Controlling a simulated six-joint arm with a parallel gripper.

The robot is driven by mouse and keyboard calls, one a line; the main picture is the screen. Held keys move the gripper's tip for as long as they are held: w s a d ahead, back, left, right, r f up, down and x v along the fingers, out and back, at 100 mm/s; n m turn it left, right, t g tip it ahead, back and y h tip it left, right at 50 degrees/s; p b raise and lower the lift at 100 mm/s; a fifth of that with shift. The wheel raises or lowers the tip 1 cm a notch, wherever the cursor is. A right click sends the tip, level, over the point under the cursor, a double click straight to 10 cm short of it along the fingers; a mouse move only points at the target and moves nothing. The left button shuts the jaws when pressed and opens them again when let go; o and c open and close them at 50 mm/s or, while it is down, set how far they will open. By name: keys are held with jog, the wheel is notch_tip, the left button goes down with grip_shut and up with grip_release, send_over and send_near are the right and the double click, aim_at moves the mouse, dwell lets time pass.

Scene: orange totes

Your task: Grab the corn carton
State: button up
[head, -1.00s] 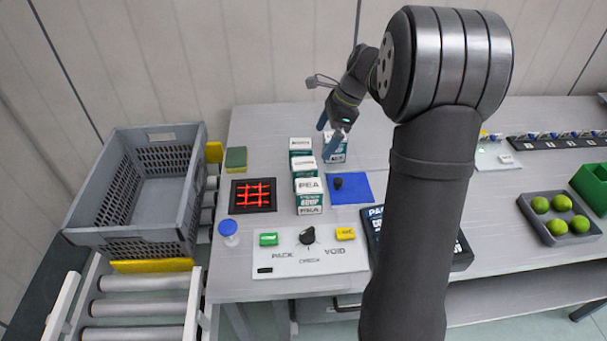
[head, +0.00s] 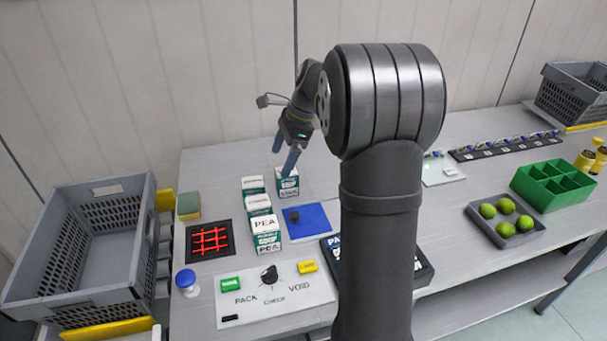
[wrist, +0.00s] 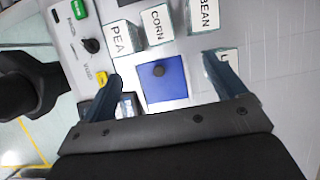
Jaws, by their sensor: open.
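The corn carton (head: 256,203) is the middle one in a row of white-and-green cartons on the bench. Its CORN top shows in the wrist view (wrist: 157,25), between the PEA carton (wrist: 120,38) and the BEAN carton (wrist: 208,15). In the head view the PEA carton (head: 264,232) stands in front of it and the BEAN carton (head: 252,184) behind. My gripper (head: 284,158) is open and empty, right of and behind the row, over a separate carton (head: 288,186). In the wrist view the fingers (wrist: 163,70) are spread wide, with the corn carton beyond them.
A blue pad (head: 310,222) with a dark knob lies right of the row. A red-lit grid (head: 210,240) lies left. A PACK/VOID panel (head: 285,305) is in front. A grey crate (head: 130,245) stands at left, a lime tray (head: 480,228) at right.

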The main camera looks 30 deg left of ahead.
jog(key=n, duration=0.2)
jog(key=n+t+h, duration=0.3)
jog(key=n, duration=1.3)
send_over(258, 202)
jog(key=f, duration=1.1)
jog(key=shift+w+a+f, duration=0.1)
jog(key=shift+a+f, duration=0.15)
jog(key=shift+a, duration=0.05)
jog(key=shift+d+f, duration=0.15)
jog(key=shift+f, duration=1.2)
jog(key=shift+d+f, duration=0.1)
jog(key=shift+f, duration=1.25)
